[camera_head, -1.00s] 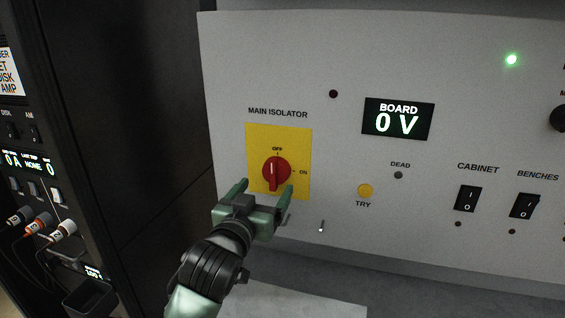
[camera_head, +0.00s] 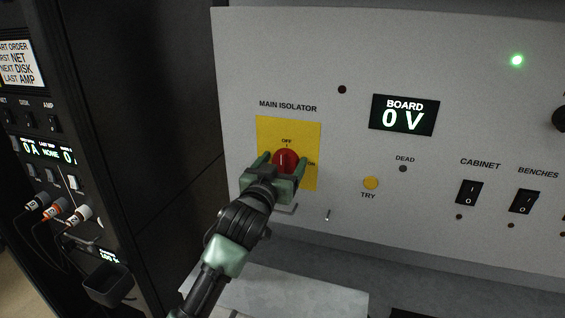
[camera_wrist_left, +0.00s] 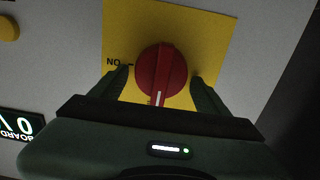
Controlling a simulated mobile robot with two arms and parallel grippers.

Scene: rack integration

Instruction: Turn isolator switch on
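The red isolator knob (camera_head: 285,158) sits on a yellow plate (camera_head: 305,135) marked OFF at the top and ON at the right, under the label MAIN ISOLATOR. In the left wrist view the knob (camera_wrist_left: 161,73) has its white mark pointing toward the OFF side. My left gripper (camera_head: 284,164) is open, with one finger on each side of the knob. In the wrist view there are gaps between both fingers (camera_wrist_left: 160,85) and the knob. The lower part of the knob is hidden by the gripper in the head view. My right gripper is not in view.
The board display (camera_head: 403,115) reads 0 V. A yellow TRY button (camera_head: 370,183), CABINET switch (camera_head: 469,193) and BENCHES switch (camera_head: 526,201) are to the right. A dark rack (camera_head: 100,90) with cables stands left. A green light (camera_head: 517,60) is lit.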

